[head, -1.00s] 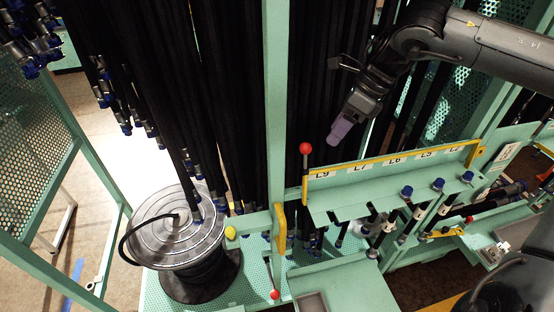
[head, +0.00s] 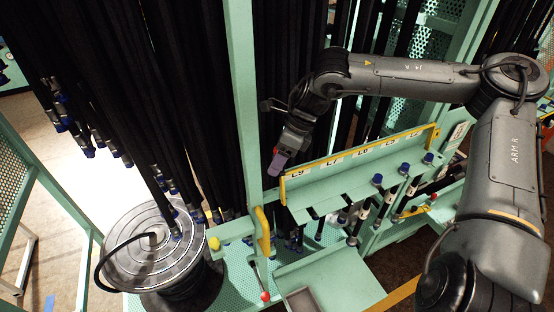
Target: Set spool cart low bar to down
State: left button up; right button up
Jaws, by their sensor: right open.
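My right gripper (head: 277,163), with pale purple fingers, hangs at the left end of the yellow-edged label bar (head: 360,151) and is open. A trace of red shows beside it, where the knob on that end is mostly covered. Whether the fingers touch the knob cannot be told. A lever with a lower red knob (head: 265,296) points down below a short upright yellow bar (head: 263,231). I cannot tell for certain which of these is the low bar. The hose spool (head: 152,246) stands to the left. My left gripper is not in view.
Black hoses (head: 195,110) hang densely behind and left of the green post (head: 244,90). Blue-capped fittings (head: 377,180) stand in the slotted green shelf (head: 336,198) below the labels. A yellow knob (head: 214,243) sits near the spool. My right arm fills the right side.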

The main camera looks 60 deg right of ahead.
jog(key=shift+w+a+f, duration=0.15)
jog(key=shift+f, duration=0.3)
grip_shut()
